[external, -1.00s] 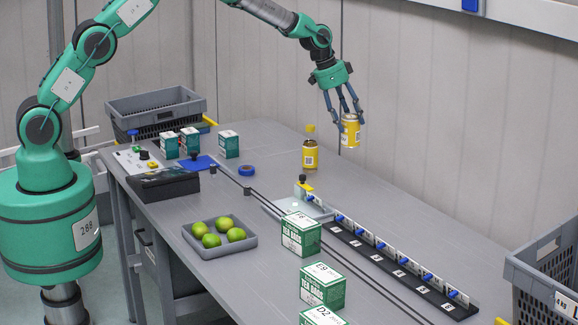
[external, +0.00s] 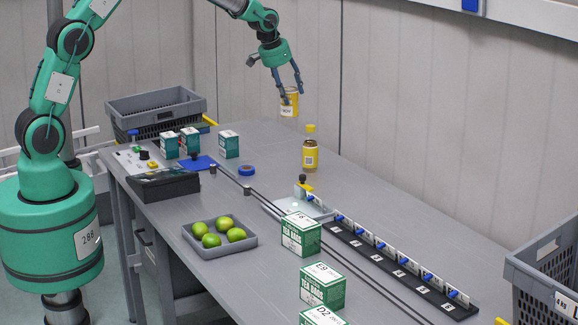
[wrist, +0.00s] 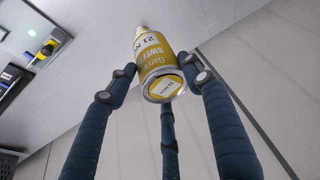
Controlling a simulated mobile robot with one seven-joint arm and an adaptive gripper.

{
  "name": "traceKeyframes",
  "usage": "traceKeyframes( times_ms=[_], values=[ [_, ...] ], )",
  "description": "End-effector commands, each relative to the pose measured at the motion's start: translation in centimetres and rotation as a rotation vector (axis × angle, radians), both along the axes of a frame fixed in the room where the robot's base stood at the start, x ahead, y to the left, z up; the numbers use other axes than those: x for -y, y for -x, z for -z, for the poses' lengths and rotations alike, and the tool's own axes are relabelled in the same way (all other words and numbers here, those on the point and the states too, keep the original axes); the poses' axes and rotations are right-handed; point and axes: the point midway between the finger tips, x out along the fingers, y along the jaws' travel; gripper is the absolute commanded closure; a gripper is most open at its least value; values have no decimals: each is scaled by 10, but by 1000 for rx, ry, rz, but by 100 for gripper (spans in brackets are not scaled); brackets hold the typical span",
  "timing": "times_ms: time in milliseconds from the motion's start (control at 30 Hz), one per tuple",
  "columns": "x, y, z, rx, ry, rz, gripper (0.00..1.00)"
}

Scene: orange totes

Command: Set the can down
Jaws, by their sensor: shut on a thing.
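A yellow can (external: 289,108) with a pale label hangs in my gripper (external: 291,93), clear of the grey table (external: 400,225), near its far edge. In the wrist view the can (wrist: 155,55) sits between the dark fingers of my gripper (wrist: 160,82), with one flat end turned to the camera. The fingers are closed around it and it looks somewhat tilted.
A yellow-capped bottle (external: 310,155) stands on the table below and right of the can. Green tea boxes (external: 229,144), a blue tape roll (external: 247,170), a tray of limes (external: 251,249) and a black rack (external: 400,262) are nearby. Grey crates (external: 155,105) flank the table.

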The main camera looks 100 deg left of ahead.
Motion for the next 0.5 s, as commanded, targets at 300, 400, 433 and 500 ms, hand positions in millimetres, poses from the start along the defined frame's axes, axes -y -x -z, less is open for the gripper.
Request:
traceKeyframes(
  times_ms=[300,400,433,500],
  values=[
    [-27,98,0,-1,0,-295,87],
    [-31,118,0,0,1,-360,87],
    [-32,124,0,-1,0,-375,87],
    [-35,136,0,1,0,-415,87]
  ],
)
